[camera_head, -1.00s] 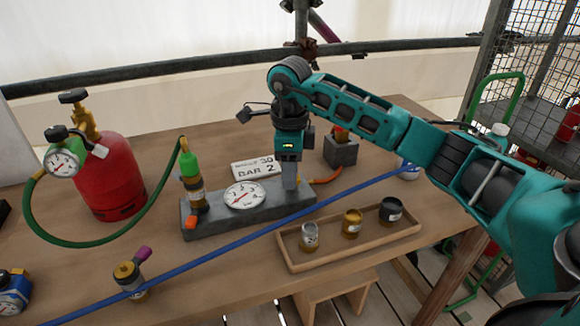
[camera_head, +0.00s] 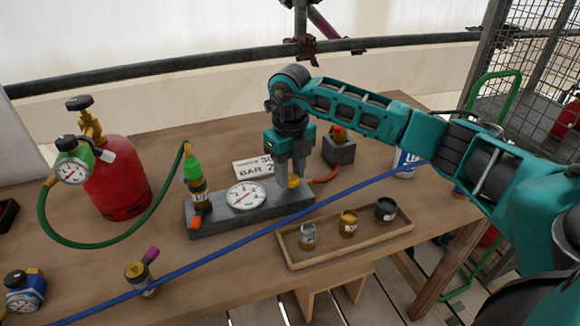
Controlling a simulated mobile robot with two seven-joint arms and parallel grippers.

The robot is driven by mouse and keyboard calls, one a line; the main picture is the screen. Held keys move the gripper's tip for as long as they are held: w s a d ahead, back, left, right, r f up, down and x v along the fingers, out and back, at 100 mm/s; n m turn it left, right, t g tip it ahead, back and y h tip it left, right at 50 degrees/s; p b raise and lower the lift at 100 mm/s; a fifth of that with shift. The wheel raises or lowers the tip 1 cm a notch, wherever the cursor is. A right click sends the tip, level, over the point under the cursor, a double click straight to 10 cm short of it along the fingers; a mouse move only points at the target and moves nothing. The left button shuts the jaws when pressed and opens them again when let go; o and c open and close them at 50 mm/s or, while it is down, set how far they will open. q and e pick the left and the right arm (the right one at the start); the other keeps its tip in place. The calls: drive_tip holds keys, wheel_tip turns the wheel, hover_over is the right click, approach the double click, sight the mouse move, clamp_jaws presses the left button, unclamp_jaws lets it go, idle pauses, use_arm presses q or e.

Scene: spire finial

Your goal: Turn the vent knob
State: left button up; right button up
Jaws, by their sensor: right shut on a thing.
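A grey block (camera_head: 232,222) with a round white gauge (camera_head: 246,195) lies on the wooden table. A small yellow knob (camera_head: 293,182) shows at the block's right end; I take it to be the vent knob. My right gripper (camera_head: 293,180) points down over that end, with its fingers shut on the yellow knob. The fingers hide part of the knob. My left gripper is not in view.
A red gas cylinder (camera_head: 118,190) with a green hose stands at the left.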

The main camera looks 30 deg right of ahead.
sight(291, 176)
drive_tip(key=shift+m, duration=0.6)
drive_tip(key=o, duration=1)
drive_tip(key=shift+o, duration=0.2)
wheel_tip(291, 176, up, 13)
drive_tip(key=p, duration=0.1)
drive_tip(key=shift+f, duration=0.1)
